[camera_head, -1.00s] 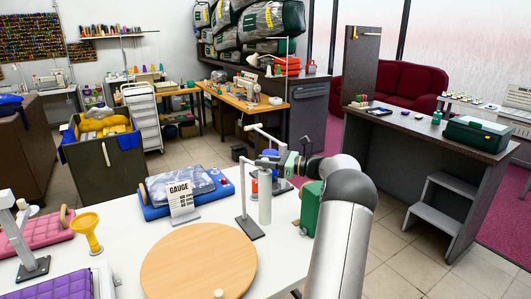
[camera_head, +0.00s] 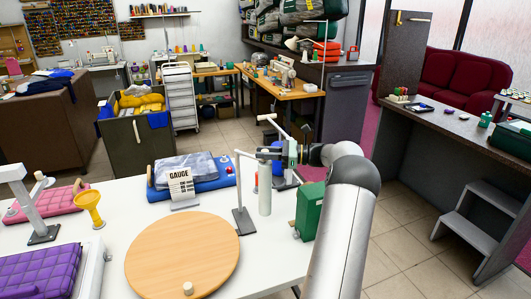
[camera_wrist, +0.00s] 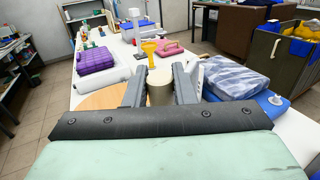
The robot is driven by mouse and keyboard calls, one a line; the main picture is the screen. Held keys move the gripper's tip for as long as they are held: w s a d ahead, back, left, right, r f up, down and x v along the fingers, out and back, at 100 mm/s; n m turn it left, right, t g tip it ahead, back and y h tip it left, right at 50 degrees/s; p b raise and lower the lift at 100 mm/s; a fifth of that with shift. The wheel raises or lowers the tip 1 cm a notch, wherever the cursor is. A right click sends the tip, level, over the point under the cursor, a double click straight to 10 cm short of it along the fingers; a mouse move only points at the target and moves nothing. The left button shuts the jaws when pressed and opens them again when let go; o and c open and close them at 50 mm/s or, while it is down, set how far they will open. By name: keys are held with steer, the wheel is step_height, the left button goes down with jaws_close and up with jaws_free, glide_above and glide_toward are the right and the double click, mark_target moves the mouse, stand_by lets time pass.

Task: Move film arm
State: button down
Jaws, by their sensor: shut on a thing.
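The film arm (camera_head: 240,192) is a pale post on a dark base on the white table, with a short bar at its top. A pale upright cylinder (camera_head: 265,190) is beside the post, under the bar's end. My gripper (camera_head: 272,154) is at the cylinder's upper end. In the wrist view, its two grey fingers are closed on either side of a cream cylinder (camera_wrist: 159,88), touching it. The exact join between cylinder and bar is hidden behind the gripper.
A round wooden board (camera_head: 182,258) lies in front of the film arm. A gauge card (camera_head: 180,185) and a bagged comforter on a blue base (camera_head: 215,183) are behind to the left. A green box (camera_head: 309,209) is close at the right. A yellow funnel (camera_head: 89,206) stands left.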

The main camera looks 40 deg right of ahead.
steer(key=shift+r, duration=0.1)
steer(key=c, duration=1.2)
jaws_free()
steer(key=shift+d, duration=0.1)
steer(key=shift+c, duration=0.2)
steer(key=b+v, duration=0.3)
steer(key=v, duration=1.4)
steer(key=shift+s+b, duration=0.25)
steer(key=shift+b, duration=0.05)
steer(key=shift+d, duration=0.1)
